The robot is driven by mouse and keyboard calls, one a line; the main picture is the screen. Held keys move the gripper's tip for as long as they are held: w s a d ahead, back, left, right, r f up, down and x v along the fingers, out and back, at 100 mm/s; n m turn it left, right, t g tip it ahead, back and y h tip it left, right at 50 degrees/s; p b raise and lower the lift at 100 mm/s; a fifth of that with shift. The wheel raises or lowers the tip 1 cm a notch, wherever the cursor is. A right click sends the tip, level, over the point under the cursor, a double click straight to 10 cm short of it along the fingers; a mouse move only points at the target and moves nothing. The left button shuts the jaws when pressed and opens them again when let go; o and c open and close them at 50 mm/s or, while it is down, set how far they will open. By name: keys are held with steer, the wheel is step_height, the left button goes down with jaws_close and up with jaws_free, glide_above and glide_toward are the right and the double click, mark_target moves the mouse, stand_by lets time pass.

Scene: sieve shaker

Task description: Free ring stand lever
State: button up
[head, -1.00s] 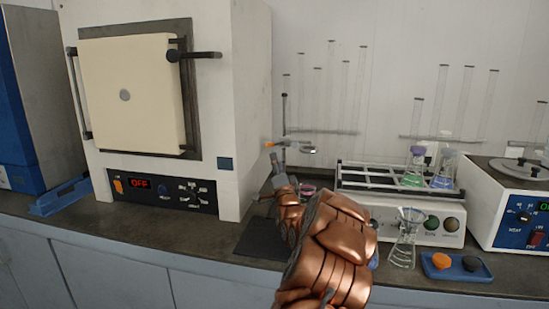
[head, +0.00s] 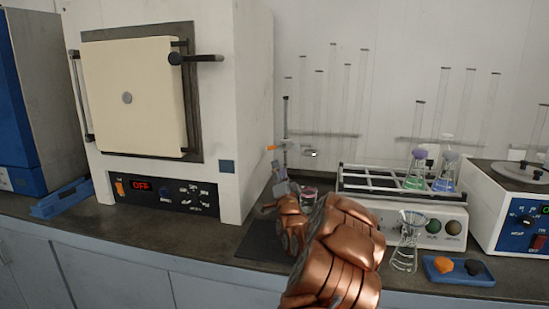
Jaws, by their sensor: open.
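The ring stand is a thin dark vertical rod (head: 286,112) on a dark base, close to the right side of the white furnace. An orange lever (head: 272,148) sticks out to the left of the rod, and a grey clamp or ring (head: 303,150) sticks out to the right at the same height. My gripper (head: 277,181) is just below the orange lever, in front of the rod. It is open and appears apart from the lever. My copper-coloured arm hides much of the stand's lower part.
Right of the stand are a shaker (head: 380,210) holding flasks, a glass flask with funnel (head: 407,245), a blue tray (head: 440,277) and a hotplate unit (head: 505,225). Glass tubes (head: 362,90) stand behind.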

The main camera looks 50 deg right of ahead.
steer(key=n+g, duration=0.1)
steer(key=n, duration=0.2)
steer(key=n+g+h, duration=0.3)
steer(key=n+g, duration=0.5)
steer(key=n, duration=1.6)
glide_toward(271, 149)
steer(key=f+x, duration=0.1)
steer(key=x, duration=0.2)
steer(key=shift+r+x, duration=0.2)
steer(key=shift+x, duration=1.1)
steer(key=shift+r+x, duration=0.15)
steer(key=shift+x, duration=1.2)
steer(key=shift+r+x, duration=0.2)
steer(key=shift+x, duration=1.1)
jaws_close()
